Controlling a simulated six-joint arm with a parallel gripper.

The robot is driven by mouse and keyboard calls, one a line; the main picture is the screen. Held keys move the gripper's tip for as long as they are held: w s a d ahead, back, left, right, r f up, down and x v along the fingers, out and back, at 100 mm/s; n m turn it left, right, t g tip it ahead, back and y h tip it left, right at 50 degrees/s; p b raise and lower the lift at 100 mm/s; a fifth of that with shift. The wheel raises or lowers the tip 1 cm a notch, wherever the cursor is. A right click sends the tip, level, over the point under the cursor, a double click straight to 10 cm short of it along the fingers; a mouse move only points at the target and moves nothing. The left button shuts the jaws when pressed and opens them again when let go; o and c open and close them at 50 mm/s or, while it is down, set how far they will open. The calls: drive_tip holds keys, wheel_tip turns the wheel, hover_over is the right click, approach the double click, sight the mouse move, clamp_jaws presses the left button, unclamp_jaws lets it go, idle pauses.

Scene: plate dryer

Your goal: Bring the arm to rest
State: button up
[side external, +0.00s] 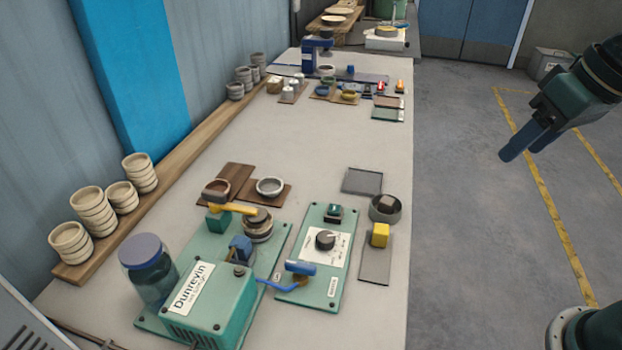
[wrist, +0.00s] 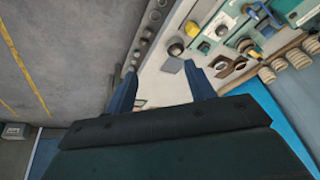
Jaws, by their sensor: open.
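My gripper (side external: 527,143) is at the right of the side external view, raised beside the table and over the open floor. Its two blue fingers point down and to the left. In the wrist view my gripper (wrist: 162,82) shows its fingers spread apart with nothing held between them. The gripper touches nothing in either view. Most of my arm lies outside the side external picture.
The long table (side external: 300,140) holds a green machine (side external: 212,305), a control panel (side external: 322,255), a yellow block (side external: 380,235) and a grey cup (side external: 385,208). Stacked bowls (side external: 92,210) stand on a wooden shelf at left. The floor (side external: 460,200) right of the table is clear.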

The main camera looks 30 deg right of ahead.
drive_tip(key=s+d+f+n+t, duration=0.1)
drive_tip(key=s+d+f, duration=0.1)
drive_tip(key=s, duration=0.4)
drive_tip(key=shift+s+d+f, duration=0.15)
drive_tip(key=shift+s+d, duration=0.05)
drive_tip(key=shift+d, duration=0.2)
